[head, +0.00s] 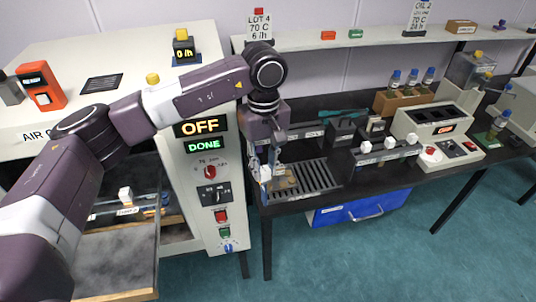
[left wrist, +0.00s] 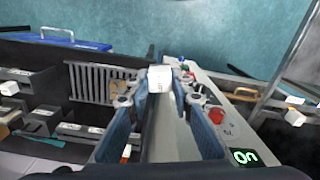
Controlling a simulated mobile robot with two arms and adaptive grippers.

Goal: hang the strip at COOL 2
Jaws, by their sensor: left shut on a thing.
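My left gripper (head: 266,172) points down at the left end of the black bench, just right of the oven's control panel. In the left wrist view its fingertips (left wrist: 160,84) are shut on a small white block (left wrist: 160,77), which looks like the strip's top piece. The strip below it is hidden or too small to make out. The slotted black rack (head: 318,176) lies just right of the gripper. Small labels near the rack are unreadable, so I cannot tell which place is COOL 2. My right gripper is not in view.
The oven panel (head: 211,190) reads OFF and DONE; the oven stands open, with another white block (head: 125,194) inside. Several white blocks (head: 390,142) stand along a bar right of the rack. A tan piece (left wrist: 119,94) lies on the rack. A blue drawer (head: 357,208) hangs below.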

